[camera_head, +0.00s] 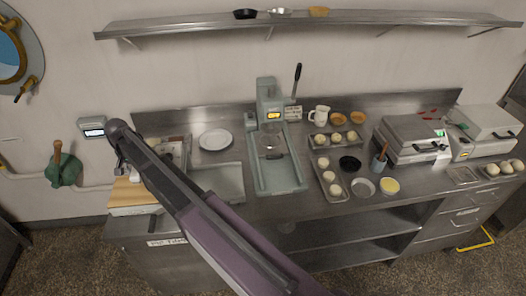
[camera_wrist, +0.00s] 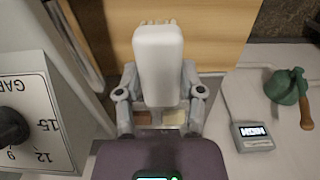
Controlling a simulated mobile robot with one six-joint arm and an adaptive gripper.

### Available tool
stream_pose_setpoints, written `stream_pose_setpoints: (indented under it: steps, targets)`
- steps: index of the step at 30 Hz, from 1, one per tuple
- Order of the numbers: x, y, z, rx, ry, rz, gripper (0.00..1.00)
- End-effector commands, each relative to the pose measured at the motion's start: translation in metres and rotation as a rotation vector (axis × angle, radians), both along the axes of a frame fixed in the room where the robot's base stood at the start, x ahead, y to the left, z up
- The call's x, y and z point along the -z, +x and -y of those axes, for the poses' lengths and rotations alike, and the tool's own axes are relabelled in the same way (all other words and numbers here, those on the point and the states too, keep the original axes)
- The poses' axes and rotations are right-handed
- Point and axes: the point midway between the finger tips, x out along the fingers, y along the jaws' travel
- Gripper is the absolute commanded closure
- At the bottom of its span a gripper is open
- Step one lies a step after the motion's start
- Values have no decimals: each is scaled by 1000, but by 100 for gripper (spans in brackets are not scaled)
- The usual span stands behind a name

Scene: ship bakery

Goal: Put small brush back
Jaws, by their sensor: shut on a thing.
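My gripper (camera_wrist: 160,95) is shut on a white, block-shaped thing (camera_wrist: 158,60) with short tufts or teeth at its far end; it looks like the small brush, but I cannot be sure. Its lower part is hidden between the fingers. In the wrist view it overlaps a wooden board (camera_wrist: 215,30), and I cannot tell whether they touch.
A dial box (camera_wrist: 30,115) is close on the left in the wrist view. A display box (camera_head: 92,129) and a green handled fitting (camera_head: 63,168) are on the wall. A plate (camera_head: 215,139), a press (camera_head: 272,145) and dough trays (camera_head: 331,181) occupy the counter (camera_head: 235,208).

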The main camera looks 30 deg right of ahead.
Motion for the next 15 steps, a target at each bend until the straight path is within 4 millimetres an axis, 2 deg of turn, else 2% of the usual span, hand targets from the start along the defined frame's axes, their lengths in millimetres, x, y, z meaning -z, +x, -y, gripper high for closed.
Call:
stream_pose_setpoints:
  steps: [1,6,15]
  targets:
    - [9,0,0,0,0,0,88]
    - [24,0,0,0,0,0,88]
    - [27,0,0,0,0,0,88]
